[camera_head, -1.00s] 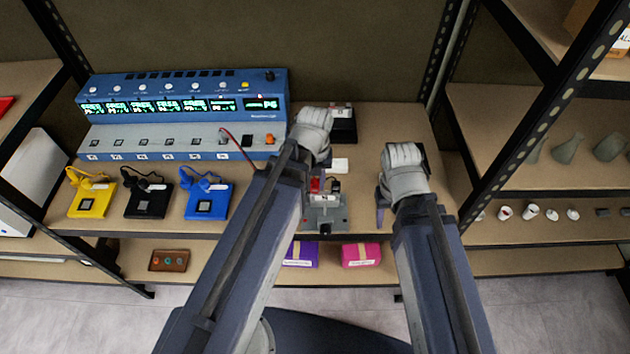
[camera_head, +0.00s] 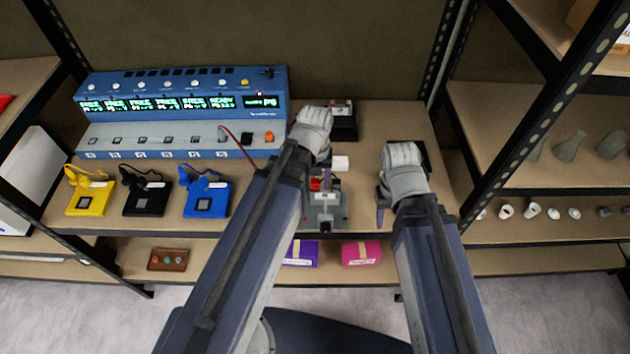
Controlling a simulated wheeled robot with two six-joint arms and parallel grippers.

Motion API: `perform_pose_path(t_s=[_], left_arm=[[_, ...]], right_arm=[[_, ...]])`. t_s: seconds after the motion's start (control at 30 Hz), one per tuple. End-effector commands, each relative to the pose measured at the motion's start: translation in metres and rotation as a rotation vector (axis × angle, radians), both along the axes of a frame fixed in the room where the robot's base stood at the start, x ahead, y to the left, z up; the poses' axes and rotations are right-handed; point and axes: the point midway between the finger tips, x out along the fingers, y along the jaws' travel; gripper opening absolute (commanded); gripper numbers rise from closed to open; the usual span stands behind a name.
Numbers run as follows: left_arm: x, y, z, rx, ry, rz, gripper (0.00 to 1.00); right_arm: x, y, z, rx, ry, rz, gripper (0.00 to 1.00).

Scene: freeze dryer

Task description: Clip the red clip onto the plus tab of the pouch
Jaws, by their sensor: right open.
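A small grey fixture (camera_head: 325,214) stands at the front edge of the bench, between my two arms. A small red piece, probably the red clip (camera_head: 316,184), shows at its upper part, just below my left gripper (camera_head: 318,178). The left gripper's fingers are mostly hidden by its own wrist, so I cannot tell its jaws or whether it touches the red piece. A red lead (camera_head: 236,141) runs from the blue unit and disappears behind my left arm. The pouch and its plus tab cannot be made out clearly. My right gripper (camera_head: 382,210) is open and empty, right of the fixture.
The blue unit (camera_head: 180,97) with lit displays stands at the back left. Yellow (camera_head: 90,205), black (camera_head: 145,205) and blue (camera_head: 207,207) modules lie before it. A white block (camera_head: 340,163) and a black device (camera_head: 342,124) sit behind the fixture. Rack posts stand at both sides.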

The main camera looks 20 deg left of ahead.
Motion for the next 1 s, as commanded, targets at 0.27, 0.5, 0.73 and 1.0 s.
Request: perform_pose_path(t_s=[0.27, 0.5, 0.73, 1.0], left_arm=[[0.000, 0.000, 0.001, 0.000, 0.000, 0.000, 0.64], [0.000, 0.000, 0.012, 0.000, 0.000, 0.000, 0.64], [0.000, 0.000, 0.039, 0.000, 0.000, 0.000, 0.64], [0.000, 0.000, 0.073, 0.000, 0.000, 0.000, 0.64]], right_arm=[[0.000, 0.000, 0.000, 0.000, 0.000, 0.000, 0.50], [0.000, 0.000, 0.012, 0.000, 0.000, 0.000, 0.50], [0.000, 0.000, 0.039, 0.000, 0.000, 0.000, 0.50], [0.000, 0.000, 0.073, 0.000, 0.000, 0.000, 0.50]])
